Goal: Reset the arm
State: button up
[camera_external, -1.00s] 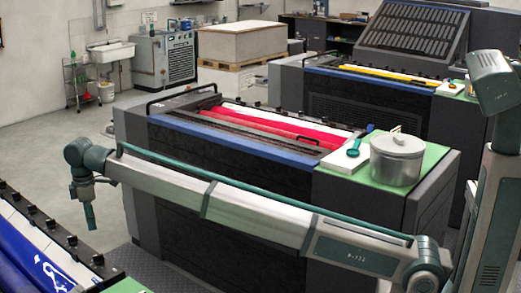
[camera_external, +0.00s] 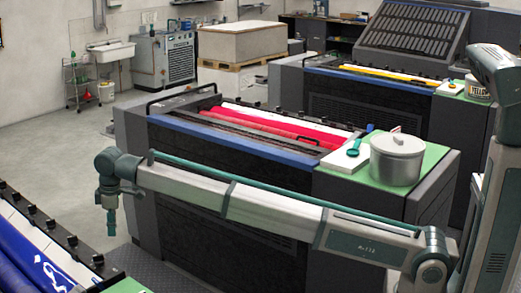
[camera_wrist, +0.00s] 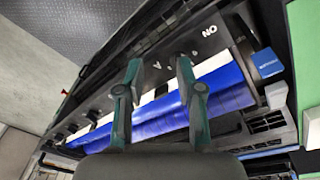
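My arm is stretched out to the left across the front of the middle printing unit in the external view. My gripper (camera_external: 111,230) hangs down at the arm's left end, between the middle unit and the blue-ink unit. In the wrist view, the two green fingers of my gripper (camera_wrist: 159,62) stand apart with nothing between them. Behind them lies the blue roller (camera_wrist: 160,118) of an ink unit. The fingers overlap the roller in that view; I see no contact.
The middle unit (camera_external: 235,190) has red rollers (camera_external: 262,131). A lidded metal pot (camera_external: 397,158) and a white board (camera_external: 345,160) with a green-handled tool stand on its green top. The blue-ink unit (camera_external: 35,250) is front left. Open floor (camera_external: 50,140) lies behind.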

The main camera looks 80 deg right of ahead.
jog(key=s+f+m+g, duration=0.1)
jog(key=s+f+m, duration=0.1)
jog(key=s+f, duration=1.6)
jog(key=s+f+m+g, duration=0.1)
jog(key=s+f+m, duration=0.1)
jog(key=s+f, duration=1.6)
jog(key=s+f+g, duration=0.2)
jog(key=s+f, duration=0.4)
jog(key=s, duration=0.7)
jog(key=s+f+g, duration=0.2)
jog(key=s+f, duration=0.4)
jog(key=s, duration=0.8)
jog(key=s+f+m+g+b, duration=0.1)
jog(key=s+f, duration=0.5)
jog(key=s, duration=0.7)
jog(key=shift+s+d+g, duration=0.25)
jog(key=shift+s+g, duration=0.1)
jog(key=shift+g, duration=0.25)
jog(key=shift+f, duration=0.1)
